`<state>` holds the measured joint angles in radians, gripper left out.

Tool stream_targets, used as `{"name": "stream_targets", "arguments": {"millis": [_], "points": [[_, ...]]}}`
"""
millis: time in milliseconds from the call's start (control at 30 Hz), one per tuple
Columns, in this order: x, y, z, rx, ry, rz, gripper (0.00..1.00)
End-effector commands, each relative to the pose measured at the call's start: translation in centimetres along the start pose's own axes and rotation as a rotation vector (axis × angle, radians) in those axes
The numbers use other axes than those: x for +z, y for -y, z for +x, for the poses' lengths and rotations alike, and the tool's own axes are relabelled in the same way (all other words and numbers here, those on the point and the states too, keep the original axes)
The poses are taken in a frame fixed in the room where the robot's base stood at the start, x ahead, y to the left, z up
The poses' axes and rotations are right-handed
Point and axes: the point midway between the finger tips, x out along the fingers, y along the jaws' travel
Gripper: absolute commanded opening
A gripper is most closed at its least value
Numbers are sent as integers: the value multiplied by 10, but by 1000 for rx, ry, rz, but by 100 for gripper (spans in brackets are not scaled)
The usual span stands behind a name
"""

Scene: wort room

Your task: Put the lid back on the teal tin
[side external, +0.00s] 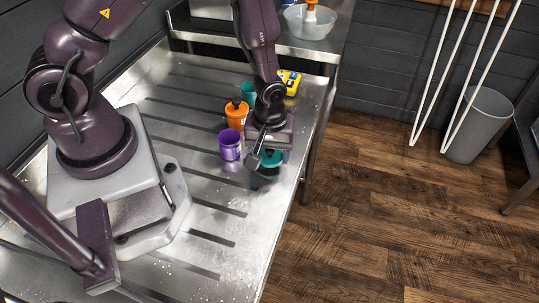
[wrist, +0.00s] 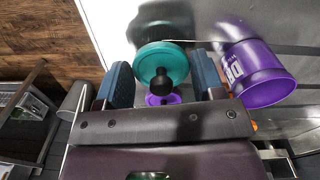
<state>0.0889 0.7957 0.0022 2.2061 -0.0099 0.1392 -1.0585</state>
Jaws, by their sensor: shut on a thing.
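The teal lid (wrist: 160,62), round with a black knob, sits between my gripper's two fingers (wrist: 165,80) in the wrist view. In the side view the teal lid (side external: 270,158) shows low at my gripper (side external: 269,155), near the right edge of the metal table. My gripper is shut on it; the exact contact is hard to see. The teal tin (side external: 248,91) stands farther back, behind the orange tin and partly hidden by my arm; whether its top is open is unclear.
A purple tin (side external: 229,146) stands just left of my gripper, its mouth open in the wrist view (wrist: 262,88). A purple disc (wrist: 163,99) shows below the knob. The table front is clear.

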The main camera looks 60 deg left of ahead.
Motion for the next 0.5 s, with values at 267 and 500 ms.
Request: {"name": "stream_targets", "arguments": {"millis": [267,500], "points": [[0,-1,-52,5,-3,1,40],[-4,3,-80,0,0,-18,40]]}}
